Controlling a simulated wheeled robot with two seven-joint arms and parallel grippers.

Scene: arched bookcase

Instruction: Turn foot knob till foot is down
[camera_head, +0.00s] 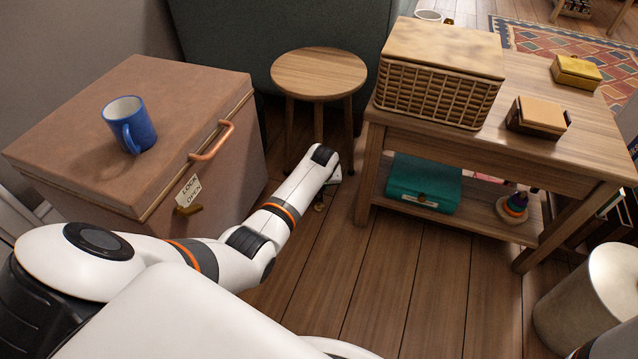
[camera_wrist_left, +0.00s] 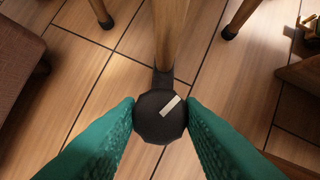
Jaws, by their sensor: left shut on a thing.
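A round wooden stool (camera_head: 318,73) stands in front of the dark green sofa in the head view. In the left wrist view, one stool leg (camera_wrist_left: 168,38) runs down to a dark foot (camera_wrist_left: 163,79). A dark round foot knob (camera_wrist_left: 155,125) with a white line mark sits at that foot. My left gripper (camera_wrist_left: 160,116) has its green pads on both sides of the knob and is shut on it. The mark slants up to the right. I cannot tell whether the foot touches the floor. My left arm mostly hides the gripper and knob in the head view. My right gripper is not in view.
A brown chest (camera_head: 110,120) with a blue mug (camera_head: 140,135) stands left of my left arm. A wooden table (camera_head: 540,120) with a wicker basket (camera_head: 435,95) stands right. A teal box (camera_head: 422,185) is on its lower shelf. Open floor (camera_head: 400,280) lies in front.

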